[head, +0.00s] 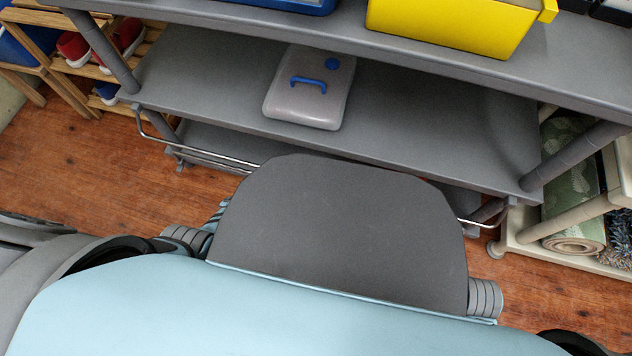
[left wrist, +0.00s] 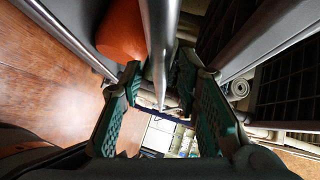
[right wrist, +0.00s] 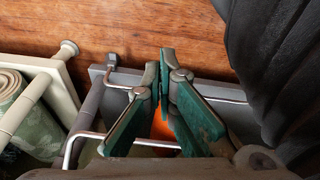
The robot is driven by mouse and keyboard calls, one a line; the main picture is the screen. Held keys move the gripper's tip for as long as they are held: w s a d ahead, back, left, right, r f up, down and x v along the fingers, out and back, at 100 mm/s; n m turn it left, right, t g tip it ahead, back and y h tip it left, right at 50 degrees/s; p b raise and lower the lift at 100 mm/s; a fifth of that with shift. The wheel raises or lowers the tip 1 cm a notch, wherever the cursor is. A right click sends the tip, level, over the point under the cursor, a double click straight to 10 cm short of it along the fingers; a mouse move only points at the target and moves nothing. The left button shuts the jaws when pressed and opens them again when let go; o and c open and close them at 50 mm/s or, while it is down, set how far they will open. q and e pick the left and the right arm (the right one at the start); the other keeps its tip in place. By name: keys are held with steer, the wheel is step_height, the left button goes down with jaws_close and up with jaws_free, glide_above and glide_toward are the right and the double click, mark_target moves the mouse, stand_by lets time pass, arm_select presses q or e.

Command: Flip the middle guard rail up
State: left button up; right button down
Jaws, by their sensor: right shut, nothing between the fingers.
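In the head view, a thin metal guard rail (head: 190,150) hangs from the front of the middle grey shelf (head: 430,130), out and below its edge. My body hides its centre; its right end shows near the right post. In the left wrist view, my left gripper (left wrist: 158,85) is open, with green-padded fingers apart on either side of a metal rail (left wrist: 160,45). In the right wrist view, my right gripper (right wrist: 165,60) is shut and empty beside metal rails; a bent rail (right wrist: 85,136) runs to its left. Neither gripper shows in the head view.
A grey case with a blue handle (head: 308,95) lies on the middle shelf. A yellow bin (head: 450,25) stands on the shelf above. A wooden shoe rack (head: 75,80) is at left, a cream rack with a rolled rug (head: 575,240) at right. An orange object (left wrist: 122,30) is near my left gripper.

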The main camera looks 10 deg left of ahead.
arm_select(q)
steer(key=shift+w+d, duration=0.15)
jaws_close()
stand_by(0.4)
